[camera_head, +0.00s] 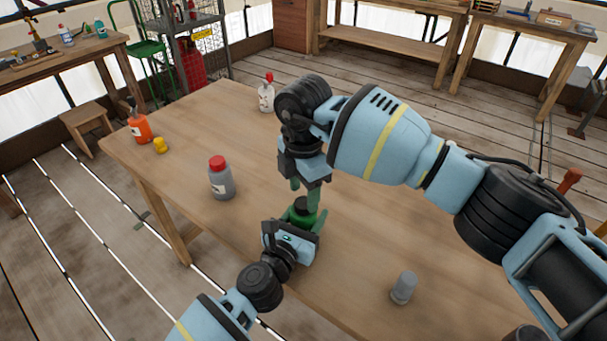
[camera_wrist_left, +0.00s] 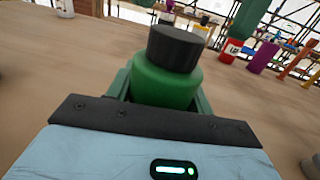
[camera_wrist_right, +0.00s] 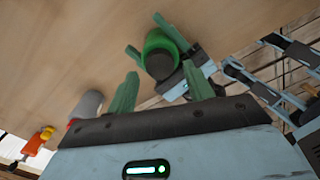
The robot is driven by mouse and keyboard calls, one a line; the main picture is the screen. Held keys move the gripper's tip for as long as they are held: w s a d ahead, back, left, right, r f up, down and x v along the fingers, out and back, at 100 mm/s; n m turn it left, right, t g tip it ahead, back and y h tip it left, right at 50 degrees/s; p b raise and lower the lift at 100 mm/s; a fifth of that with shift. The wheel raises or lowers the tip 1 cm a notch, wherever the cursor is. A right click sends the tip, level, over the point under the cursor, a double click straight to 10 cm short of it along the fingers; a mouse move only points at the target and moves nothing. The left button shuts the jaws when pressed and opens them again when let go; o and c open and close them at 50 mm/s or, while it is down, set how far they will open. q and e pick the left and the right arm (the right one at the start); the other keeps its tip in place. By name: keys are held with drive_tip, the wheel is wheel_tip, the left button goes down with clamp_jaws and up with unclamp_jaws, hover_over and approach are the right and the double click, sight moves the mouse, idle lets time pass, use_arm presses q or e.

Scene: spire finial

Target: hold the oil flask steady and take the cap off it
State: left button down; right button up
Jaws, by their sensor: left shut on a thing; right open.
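The oil flask is green with a black cap; its body (camera_wrist_left: 167,82) stands upright in the left wrist view, and the cap (camera_wrist_left: 175,48) sits on top of it. My left gripper (camera_head: 304,226) is shut on the flask's body, one finger on each side. In the right wrist view the flask (camera_wrist_right: 160,42) and its dark cap (camera_wrist_right: 160,66) show beyond my right fingertips. My right gripper (camera_head: 306,192) is open and points down just above the cap. Its two fingers (camera_wrist_right: 163,82) look apart from the cap, which lies roughly in line with the gap between them.
A grey bottle with a red cap (camera_head: 221,182) stands left of the flask. A white bottle (camera_head: 266,96), an orange bottle (camera_head: 140,129) and a small yellow thing (camera_head: 160,145) are farther back. A grey cylinder (camera_head: 403,288) stands at the right on the wooden table (camera_head: 190,120).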

sight(300, 204)
drive_tip(key=shift+f, duration=1.35)
